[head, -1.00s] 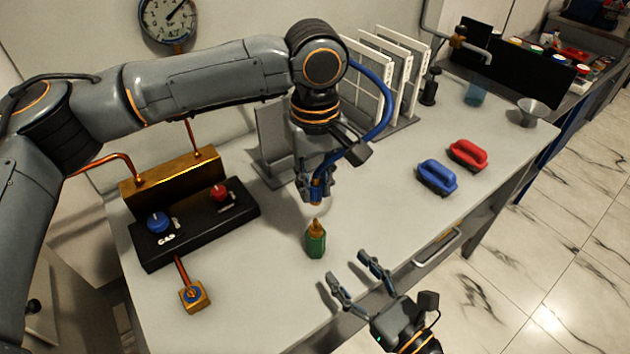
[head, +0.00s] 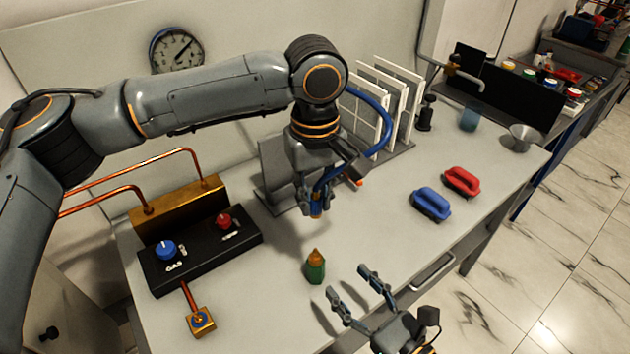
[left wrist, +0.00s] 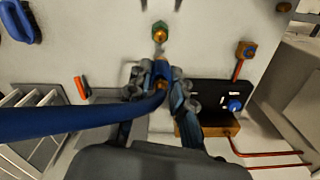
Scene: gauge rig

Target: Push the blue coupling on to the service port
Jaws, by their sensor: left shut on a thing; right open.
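My left gripper (head: 315,200) is shut on the blue coupling (head: 316,208), which sits at the end of a blue hose and has a brass-coloured tip. It is held above the table, behind the green bottle. The coupling also shows between the fingers in the left wrist view (left wrist: 162,72), partly hidden by them and the hose. What looks like the service port (head: 201,321), a small brass block with a blue ring, stands at the table's front left, well apart from the coupling. My right gripper (head: 352,297) is open and empty near the front edge.
A black panel (head: 200,262) with blue and red knobs lies left. Blue (head: 431,204) and red (head: 461,181) handled blocks lie right. A rack of white frames (head: 385,100) stands behind.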

